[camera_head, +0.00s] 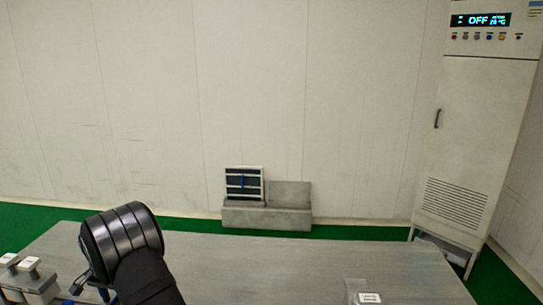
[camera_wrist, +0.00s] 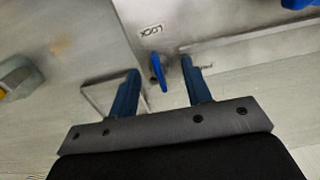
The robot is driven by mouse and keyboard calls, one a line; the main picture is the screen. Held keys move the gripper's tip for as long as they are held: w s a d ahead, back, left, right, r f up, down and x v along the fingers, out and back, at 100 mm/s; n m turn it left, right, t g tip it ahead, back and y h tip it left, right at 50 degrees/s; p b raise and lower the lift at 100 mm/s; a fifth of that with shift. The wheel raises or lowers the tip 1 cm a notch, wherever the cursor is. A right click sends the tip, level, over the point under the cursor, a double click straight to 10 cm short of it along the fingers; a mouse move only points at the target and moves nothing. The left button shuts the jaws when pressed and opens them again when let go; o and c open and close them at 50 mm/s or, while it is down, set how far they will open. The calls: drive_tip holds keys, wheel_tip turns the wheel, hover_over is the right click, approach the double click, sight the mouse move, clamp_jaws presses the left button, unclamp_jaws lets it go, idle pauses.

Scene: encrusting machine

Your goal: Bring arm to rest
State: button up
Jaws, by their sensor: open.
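My gripper (camera_wrist: 159,68) shows in the wrist view with its two dark blue fingers apart. A blue lever (camera_wrist: 158,72) appears between the fingertips, and I cannot tell how far beyond them it lies. The fingers do not appear to touch it.
A grey metal table surface (camera_head: 270,262) spans the front. A machine part with white-topped blocks (camera_head: 30,287) stands at the lower left. A box (camera_head: 365,292) sits at the front edge. A tall cabinet (camera_head: 480,130) reading "OFF" stands right. A trough (camera_head: 267,216) is by the wall.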

wheel_tip(320, 180, up, 18)
drive_tip(key=f, duration=0.1)
wheel_tip(320, 180, down, 17)
drive_tip(key=shift+f, duration=0.1)
drive_tip(key=n, duration=1.3)
drive_tip(key=shift+n, duration=2.1)
drive_tip(key=shift+m, duration=0.3)
